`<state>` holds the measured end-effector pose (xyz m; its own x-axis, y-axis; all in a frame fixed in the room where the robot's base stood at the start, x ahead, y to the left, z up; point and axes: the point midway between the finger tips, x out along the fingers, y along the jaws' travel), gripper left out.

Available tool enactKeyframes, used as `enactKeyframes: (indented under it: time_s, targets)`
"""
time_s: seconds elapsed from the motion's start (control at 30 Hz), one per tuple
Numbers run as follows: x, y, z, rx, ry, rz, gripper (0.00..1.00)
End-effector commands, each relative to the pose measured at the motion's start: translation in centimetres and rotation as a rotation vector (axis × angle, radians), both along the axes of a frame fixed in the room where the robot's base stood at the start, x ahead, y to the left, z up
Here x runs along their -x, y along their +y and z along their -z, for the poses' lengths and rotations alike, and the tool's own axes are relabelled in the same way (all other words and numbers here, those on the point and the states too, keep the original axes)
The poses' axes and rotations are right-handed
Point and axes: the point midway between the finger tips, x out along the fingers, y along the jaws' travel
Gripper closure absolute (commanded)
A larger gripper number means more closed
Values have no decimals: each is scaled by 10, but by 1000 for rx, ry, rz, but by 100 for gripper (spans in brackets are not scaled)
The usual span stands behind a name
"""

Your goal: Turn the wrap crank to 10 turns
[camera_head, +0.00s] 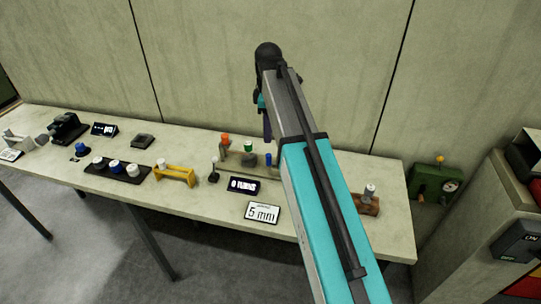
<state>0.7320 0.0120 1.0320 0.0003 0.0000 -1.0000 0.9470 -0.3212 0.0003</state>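A small display reading "0 TURNS" (243,185) stands on the long table, left of my arm. Just left of it is a small dark upright piece with a pale knob (214,168), which looks like the wrap crank, though its details are too small to be sure. A card reading "5 mm" (262,212) lies in front of the display. My gripper (267,128) hangs above the back of the table, partly hidden behind my own arm. It is apart from the crank, up and to the right of it. Its fingers are too small and covered to read.
Orange, green and blue-topped pieces (248,148) stand behind the display, partly covered by my arm. A yellow bracket (175,175) and a black tray of spools (118,170) are to the left. A green box (434,183) is at the right. The table (190,215) has a bare front strip.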

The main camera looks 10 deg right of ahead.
Motion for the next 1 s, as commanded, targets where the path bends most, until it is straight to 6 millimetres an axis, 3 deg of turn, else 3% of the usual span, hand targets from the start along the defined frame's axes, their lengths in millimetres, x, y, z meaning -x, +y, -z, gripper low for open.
enactKeyframes:
  time_s: [1.0]
  targets:
    - [1,-2,108,0,1,2,64]
